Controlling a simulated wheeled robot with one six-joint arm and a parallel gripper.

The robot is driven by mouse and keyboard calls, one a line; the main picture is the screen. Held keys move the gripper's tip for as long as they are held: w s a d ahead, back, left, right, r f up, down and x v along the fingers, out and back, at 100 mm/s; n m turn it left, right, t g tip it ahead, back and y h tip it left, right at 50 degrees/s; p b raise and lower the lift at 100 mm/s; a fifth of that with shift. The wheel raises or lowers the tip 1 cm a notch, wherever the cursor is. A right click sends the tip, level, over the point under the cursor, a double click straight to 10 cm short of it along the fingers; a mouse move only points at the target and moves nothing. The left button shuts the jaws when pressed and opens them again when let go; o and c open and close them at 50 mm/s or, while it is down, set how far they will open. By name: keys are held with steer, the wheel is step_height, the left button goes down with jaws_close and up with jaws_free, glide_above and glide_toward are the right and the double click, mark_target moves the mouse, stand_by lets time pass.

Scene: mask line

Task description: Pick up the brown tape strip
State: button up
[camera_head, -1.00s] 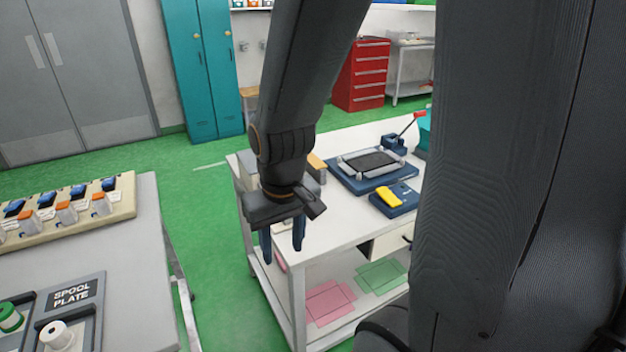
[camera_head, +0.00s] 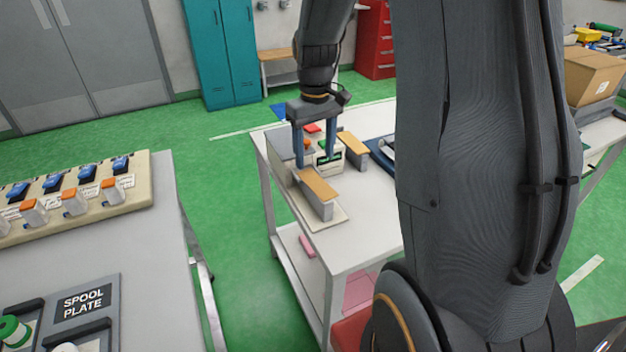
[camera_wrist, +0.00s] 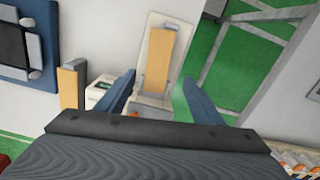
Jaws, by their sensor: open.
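A flat tan-brown strip (camera_head: 318,185) lies on top of a grey block on a pale plate at the near left of the white table; it also shows in the wrist view (camera_wrist: 159,58). A second similar tan strip (camera_head: 353,143) tops another grey block farther back, and in the wrist view it is at left (camera_wrist: 69,88). I cannot tell for certain which is the tape strip. My gripper (camera_head: 315,162) points down with its blue fingers apart and empty, above and behind the nearer strip. In the wrist view, the nearer strip shows between and beyond the fingers (camera_wrist: 159,82).
A small white device (camera_head: 330,162) with a dark display stands close behind the fingers. A dark blue fixture (camera_wrist: 27,45) lies on the table. A separate grey bench (camera_head: 140,230) with a cream rack (camera_head: 85,205) is at left, across a green floor gap.

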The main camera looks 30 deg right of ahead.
mark_target(317, 184)
steer(key=shift+s+d+f+p, duration=0.15)
steer(key=shift+f+p, duration=0.1)
steer(key=shift+f, duration=0.55)
steer(key=shift+d+f+p, duration=0.1)
steer(key=shift+f+p, duration=0.15)
steer(key=shift+f, duration=0.5)
steer(key=shift+f+p, duration=0.75)
steer(key=shift+f, duration=1.4)
steer(key=shift+c, duration=0.2)
steer(key=c, duration=1.1)
